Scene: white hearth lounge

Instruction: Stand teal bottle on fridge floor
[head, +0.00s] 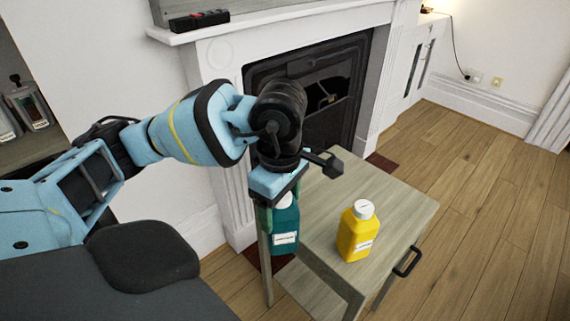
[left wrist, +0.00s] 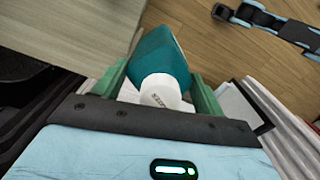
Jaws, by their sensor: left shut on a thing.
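The teal bottle (head: 285,228) has a white cap and a white label. My left gripper (head: 277,200) is shut on it near the cap and holds it upright beside the small table's left edge. In the left wrist view the bottle (left wrist: 160,62) sits between the green fingers of the gripper (left wrist: 160,90), with its white cap toward the camera. No fridge shows in either view. My right gripper is not clearly seen in the head view.
A yellow bottle (head: 357,232) with a white cap stands on the small wooden table (head: 320,205). A white fireplace (head: 225,52) is behind. A dark object (head: 199,20) lies on its mantel. Wooden floor (head: 490,220) is clear at right.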

